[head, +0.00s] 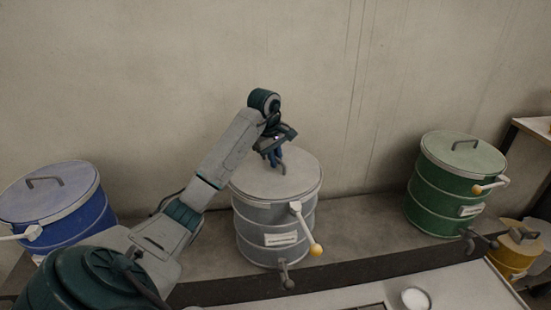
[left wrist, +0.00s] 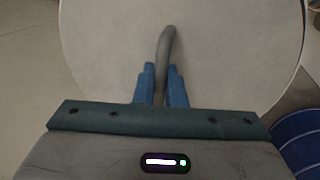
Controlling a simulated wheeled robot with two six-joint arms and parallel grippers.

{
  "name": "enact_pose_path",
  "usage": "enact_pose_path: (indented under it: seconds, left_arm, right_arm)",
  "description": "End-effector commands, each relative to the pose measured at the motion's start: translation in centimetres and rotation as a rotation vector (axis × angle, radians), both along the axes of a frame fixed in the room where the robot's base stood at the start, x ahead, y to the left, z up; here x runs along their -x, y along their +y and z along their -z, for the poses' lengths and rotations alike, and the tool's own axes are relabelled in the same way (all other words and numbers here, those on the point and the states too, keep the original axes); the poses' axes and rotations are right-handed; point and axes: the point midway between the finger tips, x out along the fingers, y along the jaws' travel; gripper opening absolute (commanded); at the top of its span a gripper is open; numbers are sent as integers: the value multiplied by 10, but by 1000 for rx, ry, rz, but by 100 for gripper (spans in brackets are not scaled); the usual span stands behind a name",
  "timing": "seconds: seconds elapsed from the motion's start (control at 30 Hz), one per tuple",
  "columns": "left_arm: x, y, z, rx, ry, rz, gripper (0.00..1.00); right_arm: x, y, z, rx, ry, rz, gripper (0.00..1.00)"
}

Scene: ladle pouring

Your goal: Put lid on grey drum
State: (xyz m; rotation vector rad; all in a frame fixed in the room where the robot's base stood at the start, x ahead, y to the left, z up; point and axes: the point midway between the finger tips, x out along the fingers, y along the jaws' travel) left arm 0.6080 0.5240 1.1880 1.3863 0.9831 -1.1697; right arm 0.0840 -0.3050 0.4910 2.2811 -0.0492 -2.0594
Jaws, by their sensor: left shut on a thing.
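The grey drum (head: 270,236) stands on a low ledge in the middle of the head view, with a white label and a yellow-tipped lever on its front. Its round grey lid (head: 298,178) lies over the drum's top, and whether it is fully seated I cannot tell. My left gripper (head: 274,158) reaches down to the lid's handle from the left. In the left wrist view, the blue fingers (left wrist: 160,88) are shut on the curved grey handle (left wrist: 164,50), and the lid (left wrist: 230,50) fills most of the picture. My right gripper is not in view.
A blue drum (head: 75,222) with a lid stands at the left, and a green drum (head: 432,205) with a lid at the right. A smaller yellow drum (head: 512,258) is at the far right. A white cup (head: 415,299) stands on the pale front surface (head: 465,288). A wall rises behind.

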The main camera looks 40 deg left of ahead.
Motion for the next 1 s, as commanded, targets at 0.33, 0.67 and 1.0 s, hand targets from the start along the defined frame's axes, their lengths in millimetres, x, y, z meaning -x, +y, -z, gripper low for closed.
enact_pose_path:
  seconds: [0.33,0.67,1.0]
  left_arm:
    - [0,0,0,0,-1,0,16]
    - [0,0,1,1,1,0,36]
    - [15,16,-40,-4,-1,-13,36]
  right_arm:
    - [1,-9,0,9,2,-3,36]
    - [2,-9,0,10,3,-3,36]
    - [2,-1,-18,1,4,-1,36]
